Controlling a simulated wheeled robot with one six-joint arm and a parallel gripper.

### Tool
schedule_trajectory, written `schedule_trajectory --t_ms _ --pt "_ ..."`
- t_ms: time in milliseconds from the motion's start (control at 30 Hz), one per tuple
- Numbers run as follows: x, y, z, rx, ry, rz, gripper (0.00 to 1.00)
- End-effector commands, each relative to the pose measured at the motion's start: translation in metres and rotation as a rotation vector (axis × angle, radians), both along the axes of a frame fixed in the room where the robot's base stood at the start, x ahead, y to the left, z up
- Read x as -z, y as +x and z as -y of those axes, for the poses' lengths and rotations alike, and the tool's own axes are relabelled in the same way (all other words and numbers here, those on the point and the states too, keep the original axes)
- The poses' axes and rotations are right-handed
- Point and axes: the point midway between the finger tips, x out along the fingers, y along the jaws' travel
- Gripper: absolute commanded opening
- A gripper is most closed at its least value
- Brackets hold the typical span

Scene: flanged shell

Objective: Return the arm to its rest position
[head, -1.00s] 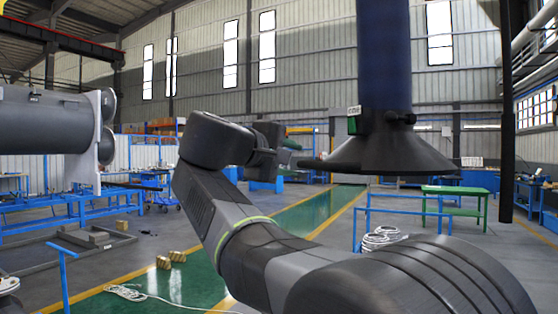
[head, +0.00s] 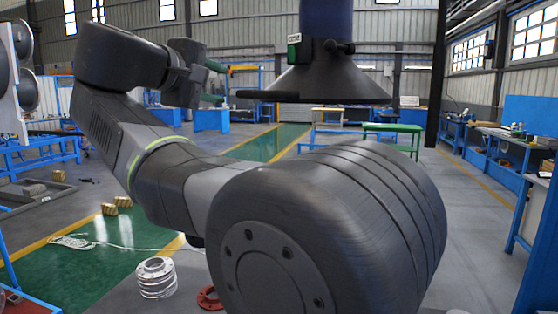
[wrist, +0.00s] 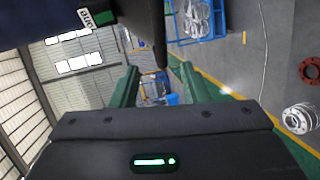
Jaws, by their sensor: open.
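My gripper (head: 224,83) is in the upper left of the head view, at the end of my raised grey arm, with green fingers pointing right. In the wrist view the two green fingers (wrist: 158,78) stand apart, with nothing held between them. A dark hood (head: 325,80) on a blue column is just right of the gripper in the head view. The fingers appear apart from it, though the depth is hard to judge. The hood's dark edge also shows at the top of the wrist view.
A white flanged part (head: 156,278) and a red ring (head: 209,299) are on the floor below my arm. Wooden blocks (head: 117,203) lie farther left. A green table (head: 392,130) stands behind the hood. Blue workbenches (head: 530,150) line the right side. The floor at right is mostly clear.

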Motion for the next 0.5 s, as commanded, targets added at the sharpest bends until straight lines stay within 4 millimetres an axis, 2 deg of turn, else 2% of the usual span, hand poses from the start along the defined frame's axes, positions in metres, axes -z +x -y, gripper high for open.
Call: schedule_trajectory --t_ms 167,500 --pt "0.003 0.017 0.009 0.006 -0.002 -0.001 0.41" --pt "0.013 0.065 0.030 0.005 -0.002 -0.003 0.41"
